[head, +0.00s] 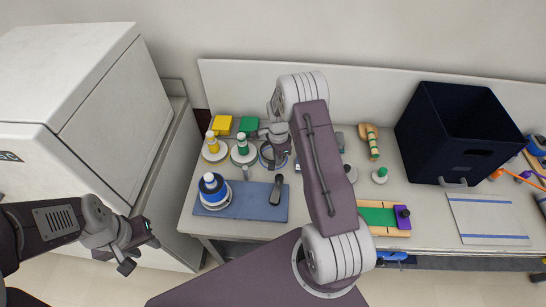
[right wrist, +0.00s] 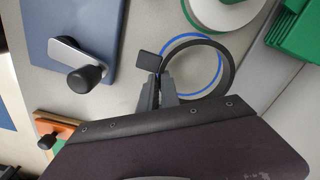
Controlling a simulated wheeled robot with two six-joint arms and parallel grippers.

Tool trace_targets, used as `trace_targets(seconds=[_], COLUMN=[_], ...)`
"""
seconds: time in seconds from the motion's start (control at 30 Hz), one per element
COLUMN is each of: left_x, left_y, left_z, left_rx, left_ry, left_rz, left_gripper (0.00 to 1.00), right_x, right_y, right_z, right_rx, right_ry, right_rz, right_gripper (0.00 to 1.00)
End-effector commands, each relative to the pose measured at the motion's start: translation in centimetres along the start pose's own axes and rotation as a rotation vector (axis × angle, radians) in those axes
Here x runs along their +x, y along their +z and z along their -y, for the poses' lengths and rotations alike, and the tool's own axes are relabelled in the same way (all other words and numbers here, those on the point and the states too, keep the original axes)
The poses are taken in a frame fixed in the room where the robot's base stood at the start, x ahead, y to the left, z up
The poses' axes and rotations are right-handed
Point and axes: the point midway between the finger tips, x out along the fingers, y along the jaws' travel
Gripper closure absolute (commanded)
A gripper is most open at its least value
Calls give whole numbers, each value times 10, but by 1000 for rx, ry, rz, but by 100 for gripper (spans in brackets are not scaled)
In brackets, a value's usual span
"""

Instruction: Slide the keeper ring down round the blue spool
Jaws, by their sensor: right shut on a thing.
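The blue spool (head: 211,185), with a white top and pale stacked rings at its base, stands upright on the left part of the blue mat (head: 250,207). The dark keeper ring (head: 262,161) is right of the green spool, behind the mat. In the right wrist view the keeper ring (right wrist: 231,69) shows as a dark loop with a small black tab. My right gripper (right wrist: 160,88) is shut on the ring's near side. In the head view this gripper (head: 275,140) is partly hidden. My left gripper (head: 142,253) is open and empty, before the bench's left end.
A yellow spool (head: 212,146) and a green spool (head: 242,147) stand behind the blue one. A black-knobbed lever (head: 277,188) sits on the mat's right. A blue circle (right wrist: 176,47) lies under the ring. A dark bin (head: 452,140) stands far right.

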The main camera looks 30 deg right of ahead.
Motion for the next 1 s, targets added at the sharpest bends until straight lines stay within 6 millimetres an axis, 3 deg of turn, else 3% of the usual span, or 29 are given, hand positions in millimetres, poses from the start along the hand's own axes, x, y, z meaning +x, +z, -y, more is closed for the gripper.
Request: trace_targets(seconds=[0.4,0.77,0.87,1.0], left_x=[-32,-33,-38,-44], left_y=[-3,-3,-4,-5], left_z=[-1,-1,-1,-1], left_rx=[0,0,0,0], left_ry=[0,0,0,0], left_rz=[0,0,0,0], left_gripper=[64,64,64,64], right_x=[-40,-45,-66,-108], right_y=[0,2,10,33], right_z=[0,0,1,-6], right_rx=[0,-10,-60,-231], right_ry=[0,-1,-4,-4], right_rz=[0,0,-1,-1], right_gripper=[100,100,100,100])
